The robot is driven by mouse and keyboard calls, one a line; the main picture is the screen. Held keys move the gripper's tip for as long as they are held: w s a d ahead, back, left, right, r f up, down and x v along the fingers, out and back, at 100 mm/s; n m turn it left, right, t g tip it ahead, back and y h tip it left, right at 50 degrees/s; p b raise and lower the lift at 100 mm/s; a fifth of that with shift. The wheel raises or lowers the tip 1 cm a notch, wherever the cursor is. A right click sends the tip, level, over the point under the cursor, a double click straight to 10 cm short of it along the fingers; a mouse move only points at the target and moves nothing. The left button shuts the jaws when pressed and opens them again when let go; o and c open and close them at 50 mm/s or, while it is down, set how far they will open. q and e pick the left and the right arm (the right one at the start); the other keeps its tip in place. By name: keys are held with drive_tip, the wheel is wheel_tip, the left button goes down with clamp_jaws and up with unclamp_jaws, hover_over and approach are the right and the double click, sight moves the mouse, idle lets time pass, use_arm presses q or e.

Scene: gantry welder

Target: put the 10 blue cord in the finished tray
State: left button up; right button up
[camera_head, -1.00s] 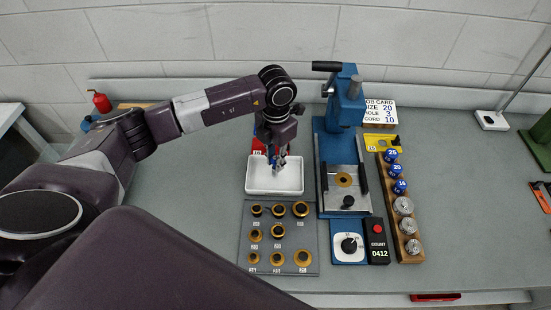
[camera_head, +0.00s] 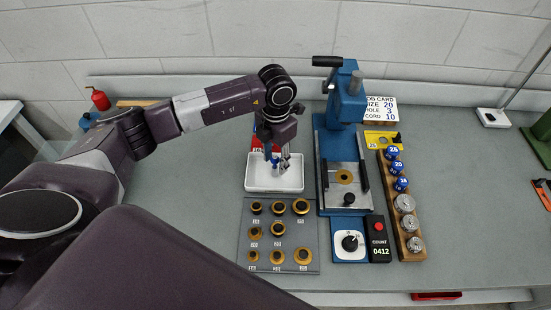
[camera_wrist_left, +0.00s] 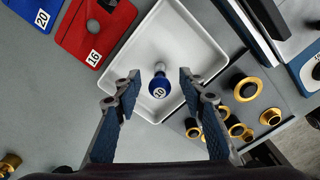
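The blue cord (camera_wrist_left: 160,89) has a round blue knob with a white number label, too small to read surely, and a pale metal stem. It is in the white finished tray (camera_wrist_left: 197,52), clear of the walls. In the head view the left gripper (camera_head: 279,164) hangs over the tray and partly hides what lies there. My right gripper is out of view.
A blue press (camera_head: 345,110) stands right of the tray. A dark board (camera_head: 248,235) with several brass rings lies in front. A wooden rack (camera_head: 411,247) with blue knobs and metal pieces is at the right.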

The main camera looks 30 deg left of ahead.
use_arm(q)
wheel_tip(320, 180, up, 12)
idle(0.6)
